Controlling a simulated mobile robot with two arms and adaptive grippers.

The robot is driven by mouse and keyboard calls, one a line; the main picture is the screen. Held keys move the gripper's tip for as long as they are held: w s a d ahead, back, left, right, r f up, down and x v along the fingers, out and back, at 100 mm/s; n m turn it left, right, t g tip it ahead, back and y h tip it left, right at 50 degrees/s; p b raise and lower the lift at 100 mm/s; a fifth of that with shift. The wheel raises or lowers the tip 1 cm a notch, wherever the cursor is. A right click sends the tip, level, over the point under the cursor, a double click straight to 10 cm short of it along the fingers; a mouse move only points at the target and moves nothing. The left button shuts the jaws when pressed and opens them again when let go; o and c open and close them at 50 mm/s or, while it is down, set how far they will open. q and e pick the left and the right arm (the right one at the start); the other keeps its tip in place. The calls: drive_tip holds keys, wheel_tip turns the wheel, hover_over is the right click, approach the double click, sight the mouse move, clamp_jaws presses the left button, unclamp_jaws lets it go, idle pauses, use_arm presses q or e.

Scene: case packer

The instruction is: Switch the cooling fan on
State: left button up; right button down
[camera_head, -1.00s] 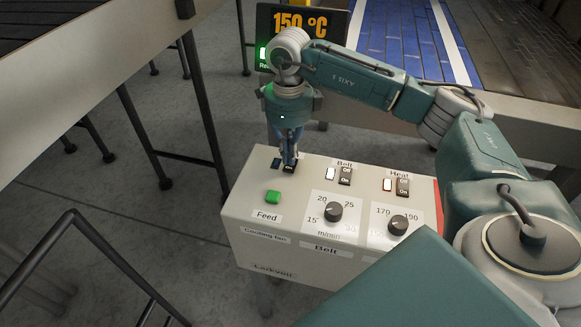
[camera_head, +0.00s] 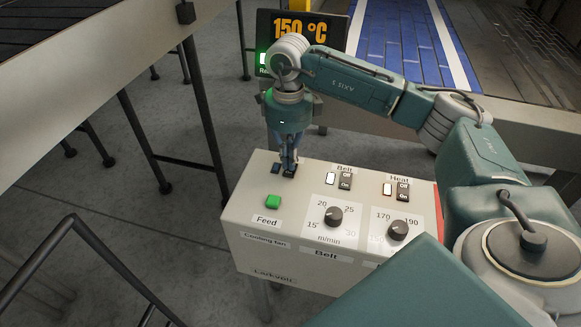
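A pale control box (camera_head: 240,215) stands in the middle, with a "Cooling fan" label (camera_head: 265,240) on its front edge. At its back left corner is a dark rocker switch (camera_head: 291,173), mostly hidden under my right gripper, with a dark, unlit lamp (camera_head: 275,169) to its left. My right gripper (camera_head: 289,168) points straight down with its fingers together, and its tips are at this switch. I cannot tell whether they touch it or which side is pressed. My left gripper is out of view.
Belt switch (camera_head: 345,179) and Heat switch (camera_head: 402,189) sit to the right, each with a pale lamp. A green Feed button (camera_head: 273,202) and two knobs, Belt (camera_head: 332,216) and Heat (camera_head: 398,230), lie in front. A display (camera_head: 300,28) reads 150 °C behind.

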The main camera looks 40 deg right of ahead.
sight(289, 172)
drive_tip(key=shift+f+b, duration=0.9)
drive_tip(key=shift+f, duration=0.3)
idle(0.8)
drive_tip(key=shift+s, duration=0.1)
drive_tip(key=shift+r+p, duration=0.65)
drive_tip(key=shift+r, duration=0.15)
drive_tip(key=shift+r+p, duration=1.7)
drive_tip(key=shift+r, duration=1.05)
drive_tip(key=shift+f, duration=0.1)
